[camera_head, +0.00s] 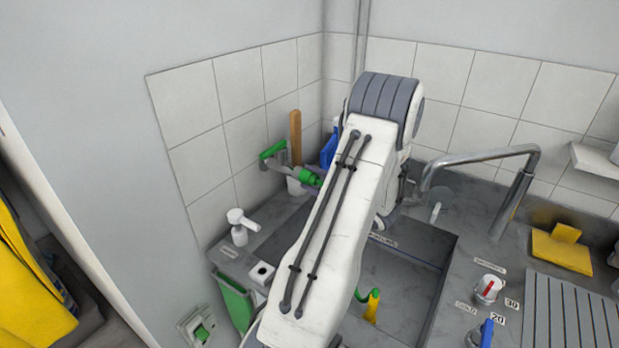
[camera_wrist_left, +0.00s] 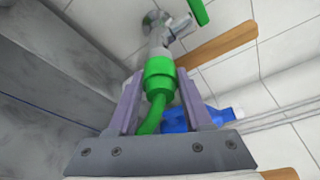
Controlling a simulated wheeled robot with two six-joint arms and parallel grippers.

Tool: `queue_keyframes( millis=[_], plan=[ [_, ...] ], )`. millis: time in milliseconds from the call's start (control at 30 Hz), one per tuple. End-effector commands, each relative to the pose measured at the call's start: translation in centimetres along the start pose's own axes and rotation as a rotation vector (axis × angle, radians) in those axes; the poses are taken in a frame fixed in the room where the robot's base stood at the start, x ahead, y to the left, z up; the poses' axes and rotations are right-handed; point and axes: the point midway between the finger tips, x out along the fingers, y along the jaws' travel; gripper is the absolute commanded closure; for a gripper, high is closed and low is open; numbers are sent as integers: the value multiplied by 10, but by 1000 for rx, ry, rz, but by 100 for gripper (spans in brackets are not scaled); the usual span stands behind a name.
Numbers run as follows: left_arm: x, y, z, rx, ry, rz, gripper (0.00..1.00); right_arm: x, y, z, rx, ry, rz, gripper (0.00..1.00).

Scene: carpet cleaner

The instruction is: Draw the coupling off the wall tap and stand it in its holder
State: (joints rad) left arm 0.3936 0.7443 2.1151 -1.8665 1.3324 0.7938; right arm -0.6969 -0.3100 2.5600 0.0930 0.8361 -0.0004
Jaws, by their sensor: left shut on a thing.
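The green coupling (camera_head: 308,177) sits at the end of the metal wall tap near the tiled corner. In the left wrist view the coupling (camera_wrist_left: 159,72) meets the tap's spout (camera_wrist_left: 157,40), and a green hose bends down from it. The tap's green lever (camera_head: 271,150) shows at the wall. My left gripper (camera_wrist_left: 162,100) has its two grey fingers on either side of the coupling, shut on it. My arm hides most of the gripper in the head view. A small white block with a dark hole (camera_head: 262,272) stands on the sink's left rim; I cannot tell whether it is the holder.
A wooden handle (camera_head: 295,137) and a blue bottle (camera_wrist_left: 185,120) are close by the tap. A white pump bottle (camera_head: 240,226) stands on the left rim. The grey sink basin (camera_head: 402,290) lies below my arm, with a metal spout (camera_head: 485,157) at right.

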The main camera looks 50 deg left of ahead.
Motion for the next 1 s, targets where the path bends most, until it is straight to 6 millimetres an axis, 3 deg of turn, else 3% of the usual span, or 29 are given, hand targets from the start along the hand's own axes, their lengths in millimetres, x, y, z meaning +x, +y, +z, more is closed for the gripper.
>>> queue_keyframes(
  millis=[267, 300, 400, 733, 1000],
  plan=[
    [2, -1, 1, -1, -2, -1, 100, 0, 0, 0, 0, 0, 0, 100],
    [2, -1, 1, -1, -2, -1, 46, 0, 0, 0, 0, 0, 0, 100],
    [2, -1, 1, -1, -2, -1, 15, 0, 0, 0, 0, 0, 0, 100],
    [0, 0, 0, 0, 0, -1, 15, 1, 0, 0, 0, 0, 0, 100],
    [-20, 0, -5, 1, 2, -2, 15, 4, 0, 0, 0, 0, 0, 100]
  ],
)
